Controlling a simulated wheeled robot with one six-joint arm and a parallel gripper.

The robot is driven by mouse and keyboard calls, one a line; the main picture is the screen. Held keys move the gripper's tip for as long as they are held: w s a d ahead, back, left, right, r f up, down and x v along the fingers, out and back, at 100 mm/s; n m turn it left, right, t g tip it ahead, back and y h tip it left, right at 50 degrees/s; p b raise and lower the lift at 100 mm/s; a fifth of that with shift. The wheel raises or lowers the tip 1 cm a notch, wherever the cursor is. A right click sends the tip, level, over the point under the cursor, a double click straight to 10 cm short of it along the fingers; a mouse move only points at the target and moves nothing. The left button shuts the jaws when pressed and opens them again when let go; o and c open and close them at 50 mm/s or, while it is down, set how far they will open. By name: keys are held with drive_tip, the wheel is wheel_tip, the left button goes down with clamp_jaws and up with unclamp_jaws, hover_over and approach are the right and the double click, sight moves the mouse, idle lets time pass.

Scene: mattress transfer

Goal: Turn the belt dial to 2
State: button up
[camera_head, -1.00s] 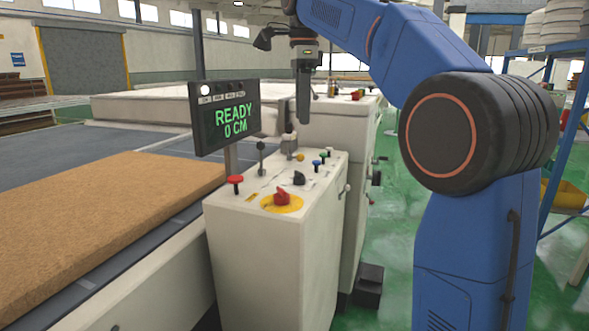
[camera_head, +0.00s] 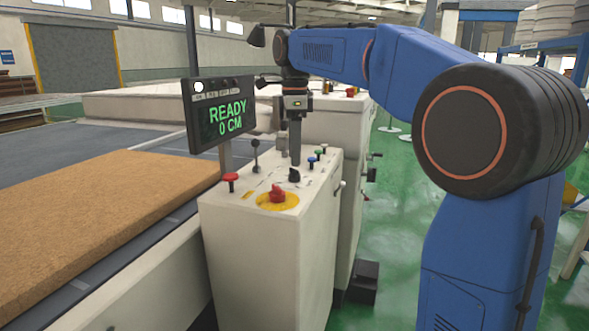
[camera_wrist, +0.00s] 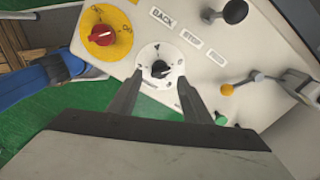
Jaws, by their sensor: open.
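The belt dial is a black knob (camera_wrist: 160,69) on a round white scale, on the sloped top of the white control console (camera_head: 262,240). In the head view the black knob (camera_head: 294,175) lies just below my gripper (camera_head: 295,162). In the wrist view my gripper (camera_wrist: 171,98) is open, with one finger on each side of the white scale and the knob between and a little beyond the tips. Whether the fingers touch the knob cannot be told. The scale's marks are too small to read. The screen (camera_head: 219,113) reads READY 0 CM.
A red switch on a yellow disc (camera_wrist: 107,34) sits beside the dial. A red mushroom button (camera_head: 231,179), a black-knobbed lever (camera_head: 255,150) and small coloured toggles (camera_head: 311,160) stand close by. A brown mattress (camera_head: 110,220) lies on the conveyor at left.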

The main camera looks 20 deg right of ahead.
sight(295, 169)
drive_tip(key=shift+f, duration=2.6)
drive_tip(key=shift+c, duration=0.4)
drive_tip(key=c, duration=0.9)
